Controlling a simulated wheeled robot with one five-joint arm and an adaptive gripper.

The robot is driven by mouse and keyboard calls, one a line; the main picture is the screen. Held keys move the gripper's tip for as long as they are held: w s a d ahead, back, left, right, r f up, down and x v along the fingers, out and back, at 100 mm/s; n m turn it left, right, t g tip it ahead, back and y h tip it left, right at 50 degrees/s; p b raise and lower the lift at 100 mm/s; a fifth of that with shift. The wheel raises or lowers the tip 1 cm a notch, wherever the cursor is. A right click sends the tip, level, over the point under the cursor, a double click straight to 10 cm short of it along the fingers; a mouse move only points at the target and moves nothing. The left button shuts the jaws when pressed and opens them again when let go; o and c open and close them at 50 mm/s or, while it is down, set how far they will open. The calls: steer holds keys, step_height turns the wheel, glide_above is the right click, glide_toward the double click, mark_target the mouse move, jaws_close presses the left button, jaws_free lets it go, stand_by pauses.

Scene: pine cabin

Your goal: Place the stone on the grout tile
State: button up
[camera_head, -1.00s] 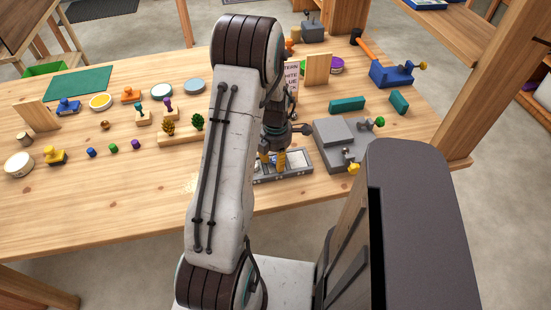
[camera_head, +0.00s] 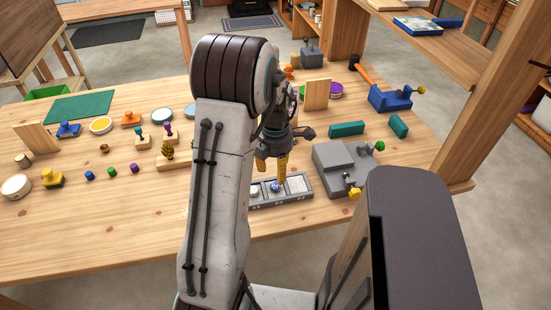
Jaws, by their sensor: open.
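A long grey tray (camera_head: 253,204) with several compartments lies near the table's front edge. A small blue-and-white piece (camera_head: 277,187), which looks like the stone, sits in its middle compartment. A pale speckled square, possibly a tile (camera_head: 297,184), fills the right compartment. I cannot tell for sure which surface is the grout tile. My gripper (camera_head: 272,169) points down just above the tray with its yellow fingers apart and nothing between them. My arm hides the tray's left end.
A grey block-like device (camera_head: 343,165) with green and yellow knobs stands close right of the tray. Green blocks (camera_head: 347,129) and a blue vise (camera_head: 390,98) lie behind. Several stamps and small pegs (camera_head: 112,171) cover the left side. The front left of the table is clear.

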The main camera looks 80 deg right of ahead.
mark_target(275, 184)
steer(key=shift+r+b, duration=0.8)
steer(key=shift+r, duration=1.8)
steer(key=w+a+r+m+t+h, duration=0.1)
steer(key=w+a+r, duration=0.2)
steer(key=w+a, duration=0.7)
steer(key=w+a+r+m, duration=0.25)
steer(key=w+a, duration=0.45)
steer(key=w, duration=0.5)
steer(key=s+a+m+t+y, duration=0.1)
steer(key=a+m+t, duration=0.1)
steer(key=a, duration=2.1)
steer(key=shift+r+m, duration=0.3)
steer(key=shift+m, duration=0.05)
steer(key=shift+r, duration=0.1)
